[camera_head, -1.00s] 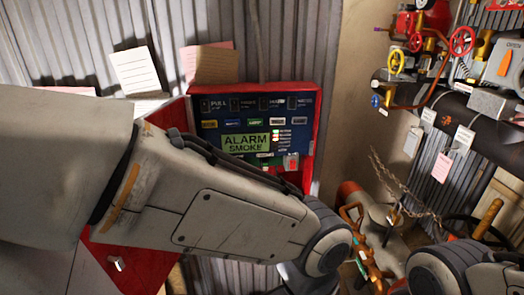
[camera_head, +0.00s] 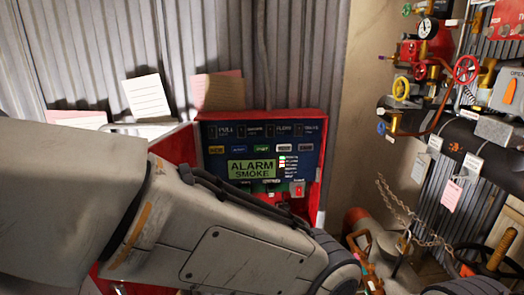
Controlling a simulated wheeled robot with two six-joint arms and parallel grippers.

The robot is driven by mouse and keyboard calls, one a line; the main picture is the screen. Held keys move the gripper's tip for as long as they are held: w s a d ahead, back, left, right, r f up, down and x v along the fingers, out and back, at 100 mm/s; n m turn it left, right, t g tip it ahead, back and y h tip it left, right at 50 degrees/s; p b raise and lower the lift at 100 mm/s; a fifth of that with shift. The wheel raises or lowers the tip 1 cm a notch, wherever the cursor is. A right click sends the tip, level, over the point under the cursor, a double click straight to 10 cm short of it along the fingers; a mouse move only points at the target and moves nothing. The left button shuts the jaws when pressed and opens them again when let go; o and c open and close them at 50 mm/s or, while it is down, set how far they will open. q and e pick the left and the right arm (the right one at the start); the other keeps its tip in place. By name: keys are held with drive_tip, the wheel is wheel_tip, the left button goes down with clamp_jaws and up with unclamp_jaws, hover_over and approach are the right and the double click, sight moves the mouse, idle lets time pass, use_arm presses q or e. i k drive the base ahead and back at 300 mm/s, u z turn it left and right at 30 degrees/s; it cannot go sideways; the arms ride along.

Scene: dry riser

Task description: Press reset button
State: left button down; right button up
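A red alarm panel box (camera_head: 322,150) stands against the corrugated wall with its door (camera_head: 172,146) swung open to the left. Its blue face (camera_head: 218,163) carries a lit green screen (camera_head: 251,169) reading "ALARM SMOKE", rows of small labelled buttons (camera_head: 261,149) and a red switch or button in a pale housing (camera_head: 298,189) at lower right. Which button is the reset cannot be read. My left arm crosses in front of the panel's lower part and hides it. Neither gripper shows; the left arm runs out at the bottom edge.
Paper notes (camera_head: 147,97) hang above the open door. On the right are pipes with a red valve wheel (camera_head: 466,69), a yellow wheel (camera_head: 401,88), a gauge (camera_head: 428,28), a hanging chain (camera_head: 408,213) and tags. A red cylinder (camera_head: 357,222) stands right of the panel.

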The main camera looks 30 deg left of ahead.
sight(261, 147)
drive_tip(key=k, duration=1.25)
drive_tip(key=z, duration=0.65)
drive_tip(key=i, duration=1.3)
drive_tip(key=u, duration=0.95)
drive_tip(key=i, duration=0.25)
drive_tip(key=u, duration=0.2)
